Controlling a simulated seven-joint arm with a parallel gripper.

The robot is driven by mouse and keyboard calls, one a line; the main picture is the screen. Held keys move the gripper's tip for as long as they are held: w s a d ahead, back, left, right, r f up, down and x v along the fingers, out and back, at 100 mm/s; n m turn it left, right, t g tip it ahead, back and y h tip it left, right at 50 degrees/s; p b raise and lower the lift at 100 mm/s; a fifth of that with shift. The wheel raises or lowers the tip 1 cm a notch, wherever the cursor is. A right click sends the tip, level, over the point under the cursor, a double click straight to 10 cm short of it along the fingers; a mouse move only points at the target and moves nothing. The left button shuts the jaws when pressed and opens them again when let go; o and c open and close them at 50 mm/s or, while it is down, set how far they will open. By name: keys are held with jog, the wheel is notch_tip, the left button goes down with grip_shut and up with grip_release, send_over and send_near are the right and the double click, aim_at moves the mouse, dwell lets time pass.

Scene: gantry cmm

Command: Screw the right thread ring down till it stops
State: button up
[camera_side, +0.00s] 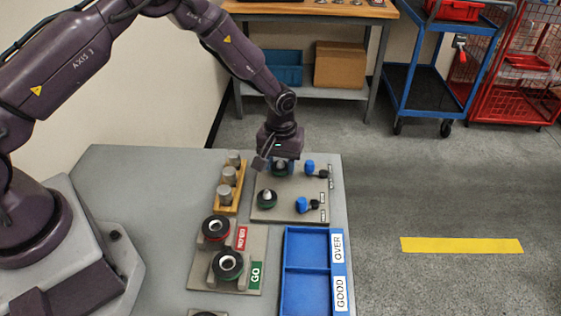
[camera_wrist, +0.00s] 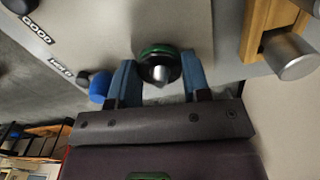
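Two black thread rings with green edges sit around metal studs on a grey-beige plate (camera_side: 290,212). The nearer ring (camera_side: 267,200) stands free in the side view. The farther ring, slightly to the right, is mostly covered by my gripper (camera_side: 281,168) in that view. In the wrist view this ring (camera_wrist: 160,51) lies between my two blue fingers (camera_wrist: 158,72), with no clear gap at either side. The pointed grey stud tip (camera_wrist: 160,74) shows through its middle. My gripper looks shut on the ring. How far down the stud the ring sits is hard to tell.
Blue knobs (camera_side: 301,205) stand at the plate's right edge. A wooden rack (camera_side: 217,207) with metal cylinders is close on the left. Red NO-GO and green GO gauge rings (camera_side: 228,264) and a blue two-part tray (camera_side: 287,262) are nearer the camera.

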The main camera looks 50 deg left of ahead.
jog(key=shift+c, duration=1.4)
jog(key=m, duration=0.5)
jog(key=shift+m, duration=0.4)
jog(key=m, duration=0.5)
jog(key=shift+r, duration=0.1)
jog(key=m, duration=0.7)
jog(key=shift+m, duration=0.3)
jog(key=m, duration=0.4)
jog(key=shift+w+d, duration=0.1)
